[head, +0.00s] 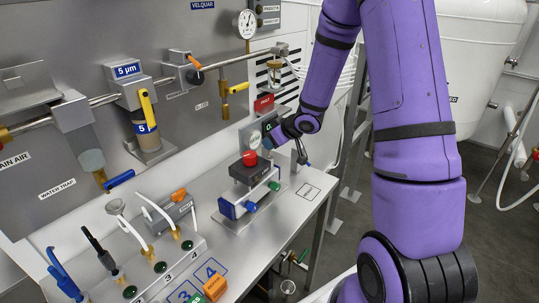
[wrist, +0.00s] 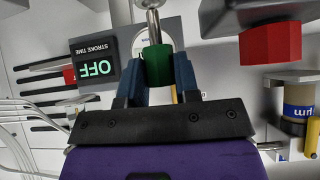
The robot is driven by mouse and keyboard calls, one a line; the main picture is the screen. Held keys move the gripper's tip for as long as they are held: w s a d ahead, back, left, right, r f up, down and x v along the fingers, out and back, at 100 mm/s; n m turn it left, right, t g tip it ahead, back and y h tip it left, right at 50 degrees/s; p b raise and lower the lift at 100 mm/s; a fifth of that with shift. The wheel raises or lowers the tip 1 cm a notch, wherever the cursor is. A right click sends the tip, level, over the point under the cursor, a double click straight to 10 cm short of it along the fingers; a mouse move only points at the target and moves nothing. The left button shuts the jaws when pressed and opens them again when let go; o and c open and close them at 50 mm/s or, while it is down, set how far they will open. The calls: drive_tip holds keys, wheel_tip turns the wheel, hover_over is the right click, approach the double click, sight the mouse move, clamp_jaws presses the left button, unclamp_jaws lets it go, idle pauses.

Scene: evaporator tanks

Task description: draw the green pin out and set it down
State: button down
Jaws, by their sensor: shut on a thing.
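In the wrist view, my gripper (wrist: 158,80) is shut on the green pin (wrist: 157,62), with one dark blue finger on each side of its green grip. A bright metal shank with a rounded part (wrist: 150,6) runs from the grip to the picture's top edge; its far end is out of view. The held pin is not clear there. A green knob (head: 273,186) shows on the fixture's right side.
The fixture carries a dark block and a red knob (head: 249,158), with a blue knob (head: 250,206) in front. An outlined square (head: 308,192) on the bench right of it is clear. An OFF display (wrist: 95,67) is close to the fingers. A hose rack (head: 150,262) stands left.

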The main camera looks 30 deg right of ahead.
idle(0.3)
drive_tip(key=shift+r, duration=3)
